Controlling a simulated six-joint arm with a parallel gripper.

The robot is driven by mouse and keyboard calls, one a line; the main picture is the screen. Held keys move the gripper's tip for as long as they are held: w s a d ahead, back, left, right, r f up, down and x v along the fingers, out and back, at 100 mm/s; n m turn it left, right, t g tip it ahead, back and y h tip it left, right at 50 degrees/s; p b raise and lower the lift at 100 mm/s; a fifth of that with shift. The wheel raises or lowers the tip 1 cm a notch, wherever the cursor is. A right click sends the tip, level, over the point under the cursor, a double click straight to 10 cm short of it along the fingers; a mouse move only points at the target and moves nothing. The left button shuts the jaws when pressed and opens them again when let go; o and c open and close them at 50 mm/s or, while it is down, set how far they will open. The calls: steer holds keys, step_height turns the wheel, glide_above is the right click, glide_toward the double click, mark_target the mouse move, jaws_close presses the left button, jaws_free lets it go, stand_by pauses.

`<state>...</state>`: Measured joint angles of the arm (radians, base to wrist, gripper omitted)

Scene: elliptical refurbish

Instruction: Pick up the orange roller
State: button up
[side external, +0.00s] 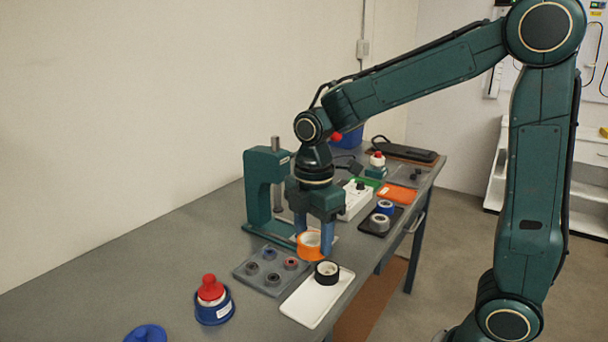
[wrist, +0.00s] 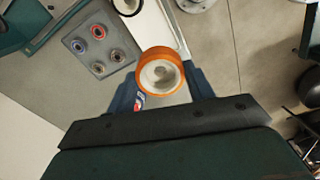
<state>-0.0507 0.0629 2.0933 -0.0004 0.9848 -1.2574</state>
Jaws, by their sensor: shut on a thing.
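The orange roller (side external: 309,245) is a short ring with a pale core. My gripper (side external: 314,241) points down with one blue finger on each side of it and is shut on it. In the wrist view the roller (wrist: 160,74) sits between the two blue fingers (wrist: 160,92), its round pale face towards the camera. In the side view it appears close above the table, near the green press; I cannot tell whether it touches anything below.
A white tray (side external: 308,304) with a black roller (side external: 327,272) lies in front. A grey plate (side external: 252,278) with several small bearings is to the left. A green press (side external: 259,190) stands close behind. A red-capped blue bottle (side external: 215,309) stands front left. The table's left side is clear.

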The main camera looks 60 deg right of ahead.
mark_target(313, 239)
steer(key=shift+r, duration=2.65)
steer(key=shift+w+d, duration=0.1)
steer(key=w+d+f+m, duration=0.2)
steer(key=w+d+f, duration=0.3)
steer(key=d, duration=0.4)
steer(key=w+d+f+m, duration=0.2)
steer(key=w+d+f, duration=0.3)
steer(key=w+d, duration=0.2)
steer(key=d, duration=0.2)
steer(key=shift+w+d+f+m, duration=0.3)
steer(key=shift+w+d+f, duration=0.05)
steer(key=shift+w+f, duration=0.05)
steer(key=shift+f, duration=0.15)
steer(key=shift+f, duration=2.7)
steer(key=shift+f, duration=0.6)
